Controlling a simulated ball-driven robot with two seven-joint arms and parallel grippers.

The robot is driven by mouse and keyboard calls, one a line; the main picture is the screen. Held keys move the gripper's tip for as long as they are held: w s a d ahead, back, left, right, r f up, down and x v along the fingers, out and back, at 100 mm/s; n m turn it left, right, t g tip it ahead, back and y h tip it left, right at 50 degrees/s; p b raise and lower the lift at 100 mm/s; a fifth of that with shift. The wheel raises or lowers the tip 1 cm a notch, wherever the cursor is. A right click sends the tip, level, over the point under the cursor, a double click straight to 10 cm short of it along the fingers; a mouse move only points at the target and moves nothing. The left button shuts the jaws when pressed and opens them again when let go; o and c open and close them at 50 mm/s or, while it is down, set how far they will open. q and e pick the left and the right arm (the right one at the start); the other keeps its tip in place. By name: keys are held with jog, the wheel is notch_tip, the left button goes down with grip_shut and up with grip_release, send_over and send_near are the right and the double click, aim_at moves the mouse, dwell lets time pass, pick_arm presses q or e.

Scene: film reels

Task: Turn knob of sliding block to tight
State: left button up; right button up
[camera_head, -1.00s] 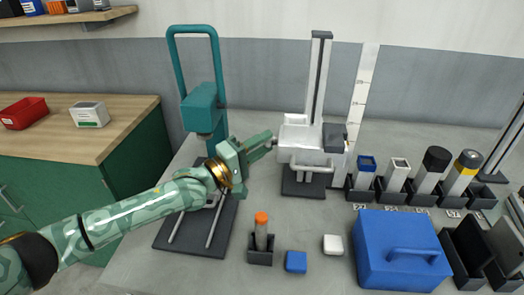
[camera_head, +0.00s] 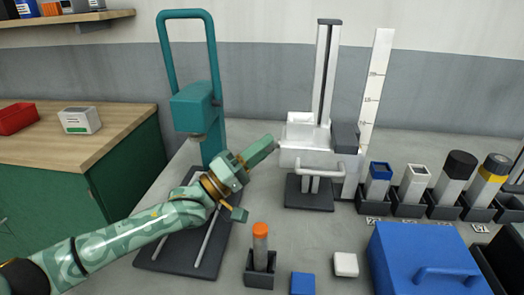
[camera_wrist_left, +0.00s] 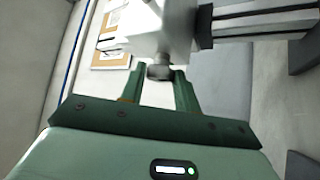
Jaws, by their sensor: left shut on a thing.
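The white sliding block (camera_head: 303,157) sits low on an upright metal column (camera_head: 324,80) over a dark base (camera_head: 310,197). Its small grey knob (camera_wrist_left: 158,72) sticks out from the block toward my left gripper in the left wrist view. My left gripper (camera_head: 274,145) reaches the left side of the block. Its two green fingers (camera_wrist_left: 158,80) are shut on the knob, one on each side. In the head view the fingers largely hide the knob. Any marking for tight or loose is not visible. My right gripper is not in view.
A teal press-like stand (camera_head: 196,108) rises close behind my left arm. An orange-topped cylinder (camera_head: 260,245) stands in front. Several holders (camera_head: 407,205) and a blue case (camera_head: 425,262) are at the right.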

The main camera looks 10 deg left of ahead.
pick_arm(q)
jog(key=shift+f, duration=0.15)
jog(key=o, duration=1)
jog(key=shift+c, duration=0.2)
jog(key=s+a+f+p, duration=0.2)
jog(key=s+a+p, duration=0.2)
jog(key=s+a, duration=0.6)
jog(key=a, duration=0.3)
jog(key=shift+s, duration=0.15)
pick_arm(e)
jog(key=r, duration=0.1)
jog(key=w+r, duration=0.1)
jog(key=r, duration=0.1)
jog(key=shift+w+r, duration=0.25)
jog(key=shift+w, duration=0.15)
